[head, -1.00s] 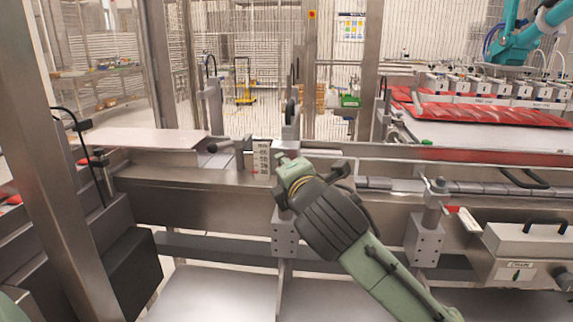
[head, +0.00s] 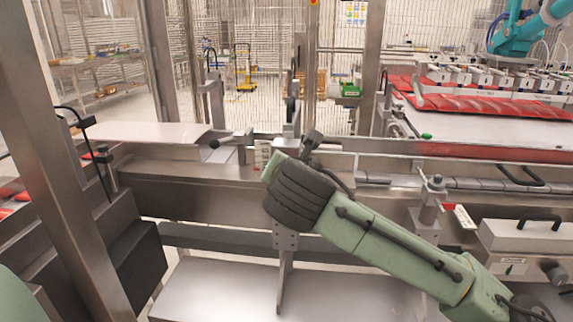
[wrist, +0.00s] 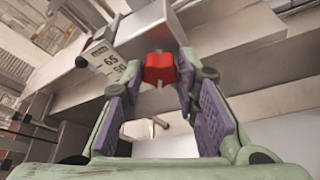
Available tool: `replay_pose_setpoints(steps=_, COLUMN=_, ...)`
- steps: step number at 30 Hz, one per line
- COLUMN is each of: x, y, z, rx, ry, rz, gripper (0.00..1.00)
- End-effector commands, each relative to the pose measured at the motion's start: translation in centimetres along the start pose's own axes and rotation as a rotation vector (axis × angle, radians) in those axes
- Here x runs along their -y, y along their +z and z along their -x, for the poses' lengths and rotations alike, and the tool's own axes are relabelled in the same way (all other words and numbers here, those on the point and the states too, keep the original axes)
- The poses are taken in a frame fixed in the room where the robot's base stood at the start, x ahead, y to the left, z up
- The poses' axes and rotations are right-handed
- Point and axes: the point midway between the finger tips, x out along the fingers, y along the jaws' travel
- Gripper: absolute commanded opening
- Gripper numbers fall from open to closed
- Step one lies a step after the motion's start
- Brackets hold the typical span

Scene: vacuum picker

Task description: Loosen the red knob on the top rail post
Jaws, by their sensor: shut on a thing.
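The red knob (wrist: 160,70) sits in the middle of the wrist view, below the end of a grey metal block (wrist: 150,28). My gripper (wrist: 158,80) has its fingertips on either side of the knob, closed on it. The purple inner pads of both fingers show nearer the camera. In the head view my dark wrist and green forearm reach up-left to the rail (head: 190,170) and hide the knob and the fingers.
A white number scale (wrist: 108,62) is beside the knob; it also shows in the head view (head: 262,154). A clamp post (head: 430,205) stands on the rail at right. A grey box with a black handle (head: 525,240) is at lower right. A steel upright (head: 60,150) stands at left.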

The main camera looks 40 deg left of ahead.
Motion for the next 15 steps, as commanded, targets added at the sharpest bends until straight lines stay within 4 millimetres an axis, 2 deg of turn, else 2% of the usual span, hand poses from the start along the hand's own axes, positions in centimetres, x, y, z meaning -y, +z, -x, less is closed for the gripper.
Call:
replay_pose_setpoints(steps=14, x=0.03, y=-0.01, z=-0.02, rx=0.0, ry=-0.006, rz=0.014, gripper=0.0)
replay_pose_setpoints(steps=15, x=0.03, y=-0.01, z=-0.02, rx=0.0, ry=-0.006, rz=0.014, gripper=0.3)
